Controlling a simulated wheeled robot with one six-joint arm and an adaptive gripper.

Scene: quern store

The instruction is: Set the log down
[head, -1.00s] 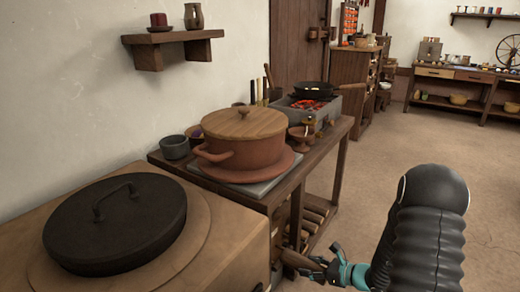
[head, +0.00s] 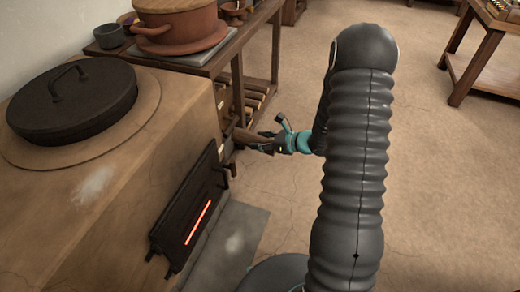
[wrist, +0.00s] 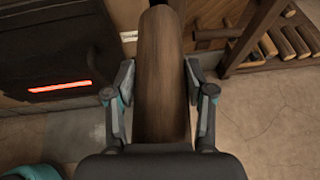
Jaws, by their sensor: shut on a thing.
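The log (wrist: 162,110) is brown and smooth-sided. In the wrist view it lies lengthwise between the two fingers of my gripper (wrist: 159,72), pointing away from me. My gripper is shut on it. In the head view my gripper (head: 266,142) is beside the stove's front right corner, below the stove top, and a short piece of the log (head: 243,135) shows at its fingers.
The stove (head: 60,190) has a dark firebox door (head: 190,208) with a glowing slot. A grey slab (head: 235,240) lies before it. A wooden table (head: 232,62) has several logs (wrist: 285,42) on its lower shelf. Open floor (head: 440,190) lies to the right.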

